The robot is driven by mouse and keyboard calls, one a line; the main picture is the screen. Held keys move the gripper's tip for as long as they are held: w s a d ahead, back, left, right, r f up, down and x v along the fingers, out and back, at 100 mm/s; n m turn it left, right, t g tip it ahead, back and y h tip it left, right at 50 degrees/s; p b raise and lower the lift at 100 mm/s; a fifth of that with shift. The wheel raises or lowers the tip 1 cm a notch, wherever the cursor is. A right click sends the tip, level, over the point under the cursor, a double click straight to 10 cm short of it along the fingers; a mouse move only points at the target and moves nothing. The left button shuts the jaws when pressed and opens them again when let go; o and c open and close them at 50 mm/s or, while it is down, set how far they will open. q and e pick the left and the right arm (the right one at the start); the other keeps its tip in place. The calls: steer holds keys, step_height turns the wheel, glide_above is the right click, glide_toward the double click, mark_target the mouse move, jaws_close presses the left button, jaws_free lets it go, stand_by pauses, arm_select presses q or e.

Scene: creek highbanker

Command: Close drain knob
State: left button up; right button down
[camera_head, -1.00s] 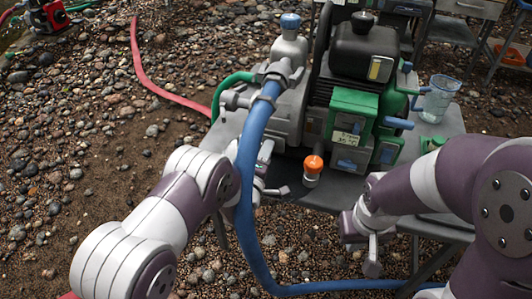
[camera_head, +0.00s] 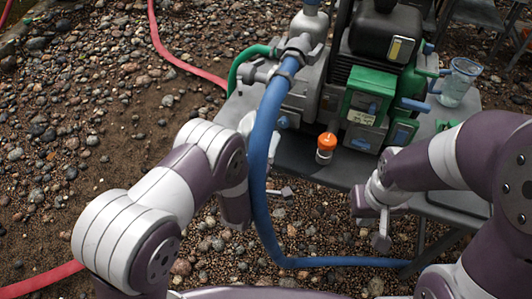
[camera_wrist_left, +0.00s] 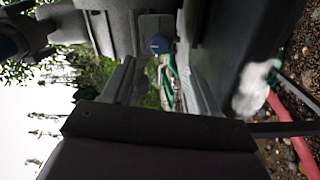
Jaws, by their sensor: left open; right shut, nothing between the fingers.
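The drain knob appears to be the small blue knob (camera_wrist_left: 159,43) on a grey plate, seen in the left wrist view. A blue knob that looks like the same one (camera_head: 283,122) shows on the machine's lower front, just right of the blue hose in the head view. My left gripper (camera_wrist_left: 158,78) is open and empty, and the knob shows beyond the gap between its fingers, apart from them. In the head view, the hose hides much of this gripper. My right gripper (camera_head: 381,228) is shut and empty, right of and below the orange-capped fitting.
The blue hose (camera_head: 262,165) hangs in front of my left wrist. An orange-capped fitting (camera_head: 326,146) stands on the table right of the knob. A clear jug (camera_head: 458,84) stands at the right. A red hose (camera_head: 165,48) lies on the gravel.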

arm_select(q)
steer(key=v, duration=0.4)
steer(key=shift+s+a, duration=0.15)
steer(key=shift+s, duration=0.15)
